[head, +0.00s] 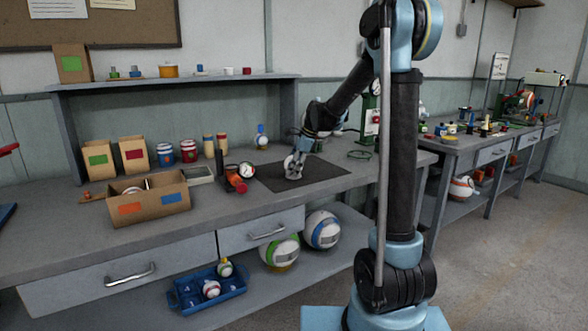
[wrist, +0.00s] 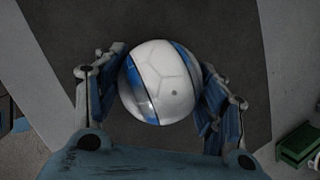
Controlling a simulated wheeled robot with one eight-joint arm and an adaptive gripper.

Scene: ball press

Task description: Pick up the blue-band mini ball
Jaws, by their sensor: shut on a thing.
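The blue-band mini ball (wrist: 160,82) is white with blue bands and fills the middle of the wrist view. My gripper (wrist: 161,85) is shut on it, with one finger on each side. In the head view my gripper (head: 294,166) points down over the dark mat (head: 325,172) on the workbench, and the ball is small and partly hidden between the fingers. I cannot tell whether the ball touches the mat.
An open cardboard box (head: 148,204) is further left. A small blue-and-white ball (head: 261,137) stands behind the mat. A blue tray (head: 207,290) holds mini balls on the lower shelf.

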